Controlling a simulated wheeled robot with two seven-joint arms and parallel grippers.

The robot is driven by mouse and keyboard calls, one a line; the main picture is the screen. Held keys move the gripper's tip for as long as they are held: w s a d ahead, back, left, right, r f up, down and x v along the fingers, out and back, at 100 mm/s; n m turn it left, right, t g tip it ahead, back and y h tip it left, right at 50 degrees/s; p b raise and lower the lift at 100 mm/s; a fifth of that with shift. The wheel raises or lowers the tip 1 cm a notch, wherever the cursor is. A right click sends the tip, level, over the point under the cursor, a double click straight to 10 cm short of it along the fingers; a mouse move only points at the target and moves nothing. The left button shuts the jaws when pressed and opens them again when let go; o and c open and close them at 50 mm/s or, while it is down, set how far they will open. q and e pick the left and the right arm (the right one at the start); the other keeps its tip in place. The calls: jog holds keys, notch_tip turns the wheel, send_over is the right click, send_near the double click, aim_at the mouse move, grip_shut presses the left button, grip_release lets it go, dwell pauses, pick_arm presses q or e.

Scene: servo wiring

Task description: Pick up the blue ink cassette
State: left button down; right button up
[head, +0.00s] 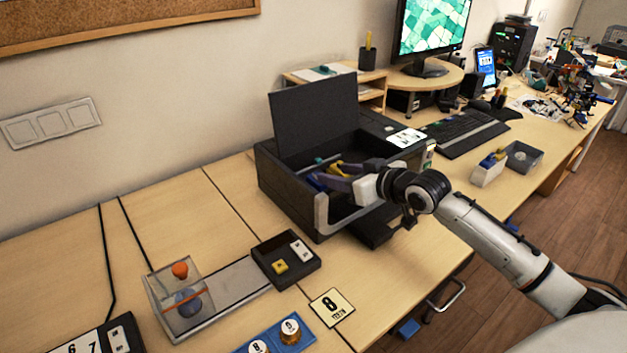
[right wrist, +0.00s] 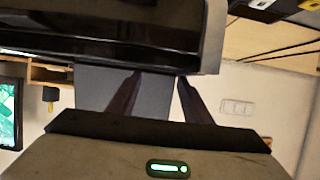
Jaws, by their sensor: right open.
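The blue ink cassette (head: 315,184) sits inside the open black printer (head: 284,196), partly hidden by my right gripper. A yellow piece (head: 343,168) shows just behind it. My right gripper (head: 326,178) is over the printer's opening with its fingers spread, close to the blue cassette; I cannot tell whether they touch it. In the right wrist view the two dark fingers (right wrist: 160,78) stand apart, and no cassette shows between them. My left gripper is not in view.
The printer's raised lid (head: 312,115) stands behind the opening, and its front tray (head: 372,228) sticks out. A keyboard (head: 465,133) and monitor (head: 432,28) are to the right. A black box with a yellow button (head: 280,267) lies in front left.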

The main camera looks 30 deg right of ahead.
aim_at(318, 172)
jog(key=x, duration=0.9)
jog(key=shift+f, duration=0.45)
jog(key=shift+s, duration=0.1)
jog(key=shift+c, duration=0.2)
jog(key=c, duration=1.1)
